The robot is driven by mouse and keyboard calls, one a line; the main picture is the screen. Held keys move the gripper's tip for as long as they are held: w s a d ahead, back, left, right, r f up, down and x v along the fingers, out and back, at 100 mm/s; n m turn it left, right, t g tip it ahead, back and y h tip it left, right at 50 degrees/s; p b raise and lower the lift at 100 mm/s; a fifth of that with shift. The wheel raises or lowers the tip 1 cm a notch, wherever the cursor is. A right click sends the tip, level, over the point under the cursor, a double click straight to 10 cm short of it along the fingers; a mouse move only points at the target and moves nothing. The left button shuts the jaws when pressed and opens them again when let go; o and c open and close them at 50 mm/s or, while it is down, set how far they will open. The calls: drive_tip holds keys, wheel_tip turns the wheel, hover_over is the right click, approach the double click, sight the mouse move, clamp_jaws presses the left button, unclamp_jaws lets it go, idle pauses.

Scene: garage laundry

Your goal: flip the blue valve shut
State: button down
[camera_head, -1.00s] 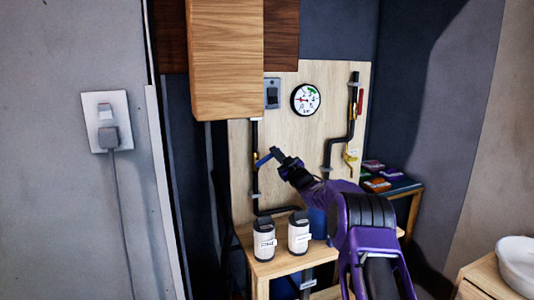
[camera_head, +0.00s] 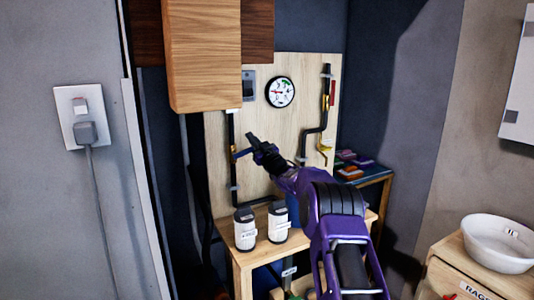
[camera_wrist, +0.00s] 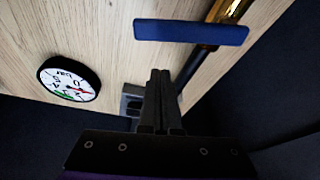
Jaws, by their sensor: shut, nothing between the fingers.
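The blue valve handle (camera_head: 243,153) sticks out sideways from the black pipe at the left of the wooden panel. In the wrist view it is a flat blue bar (camera_wrist: 190,32) lying across the pipe, beside a brass fitting (camera_wrist: 203,52). My gripper (camera_head: 251,137) is just above and to the right of the handle in the head view, partly overlapping its right end. In the wrist view my gripper's fingers (camera_wrist: 160,74) are together and empty, pointing toward the bar with a gap showing between them in the picture. Whether they touch it cannot be told.
A round gauge (camera_head: 280,92) and a grey switch (camera_head: 249,84) are on the panel. A wooden cabinet (camera_head: 203,55) hangs above left. Two white canisters with dark lids, one at the left (camera_head: 245,230), stand on the table below. A second pipe (camera_head: 313,130) has yellow and red parts.

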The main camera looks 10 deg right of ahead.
drive_tip(key=v, duration=1)
drive_tip(key=shift+b, duration=0.4)
drive_tip(key=shift+d+r, duration=0.1)
drive_tip(key=shift+r, duration=0.05)
